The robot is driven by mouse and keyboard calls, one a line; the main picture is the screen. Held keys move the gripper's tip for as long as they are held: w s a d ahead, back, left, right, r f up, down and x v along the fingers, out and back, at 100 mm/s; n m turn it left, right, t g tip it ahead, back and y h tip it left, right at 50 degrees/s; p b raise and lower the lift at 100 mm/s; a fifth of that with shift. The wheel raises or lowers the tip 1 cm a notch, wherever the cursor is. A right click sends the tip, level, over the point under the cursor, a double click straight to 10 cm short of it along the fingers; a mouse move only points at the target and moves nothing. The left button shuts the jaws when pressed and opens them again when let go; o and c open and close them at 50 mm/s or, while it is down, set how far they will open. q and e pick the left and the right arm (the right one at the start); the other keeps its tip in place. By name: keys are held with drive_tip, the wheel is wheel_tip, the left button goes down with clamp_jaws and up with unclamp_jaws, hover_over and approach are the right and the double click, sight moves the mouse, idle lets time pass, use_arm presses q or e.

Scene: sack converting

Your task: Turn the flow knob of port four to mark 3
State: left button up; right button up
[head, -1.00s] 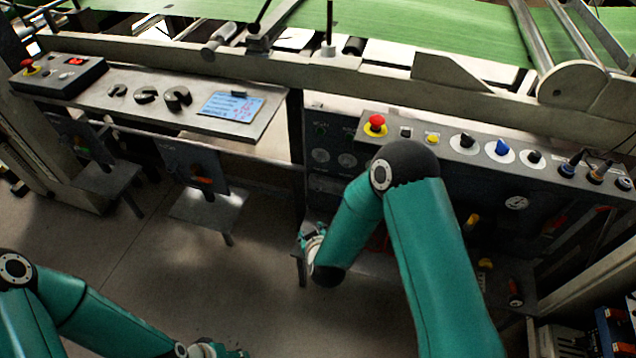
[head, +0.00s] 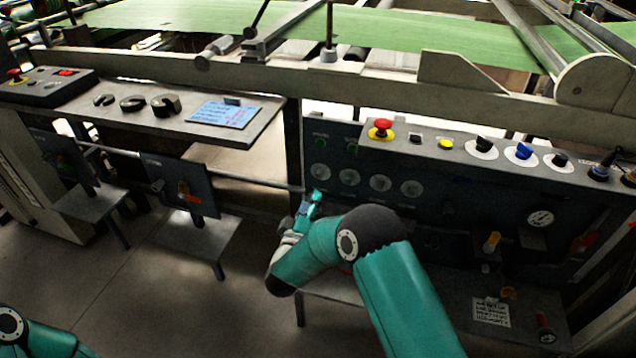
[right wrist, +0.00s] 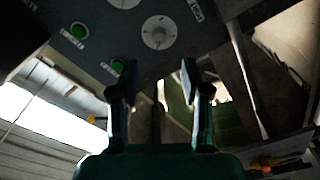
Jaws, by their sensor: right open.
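A dark upright panel (head: 360,215) carries a row of several round pale dials, from the leftmost dial (head: 320,170) to the rightmost dial (head: 411,188). I cannot read their labels or which is port four. My right gripper (head: 312,200) is in front of the panel's left part, just below the leftmost dial. In the right wrist view the right gripper (right wrist: 153,82) is open and empty, its two fingers apart. A round dial with a scale (right wrist: 159,32) lies beyond the fingertips, apart from them. My left gripper is out of view.
Green buttons (right wrist: 78,30) sit beside the dial in the right wrist view. A red emergency button (head: 381,129) and several switches top the console. A shelf (head: 262,108) stands left.

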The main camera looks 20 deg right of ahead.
sight(319, 177)
drive_tip(key=b+x, duration=0.1)
drive_tip(key=x, duration=0.8)
drive_tip(key=shift+w+d, duration=0.2)
drive_tip(key=shift+w, duration=0.1)
clamp_jaws()
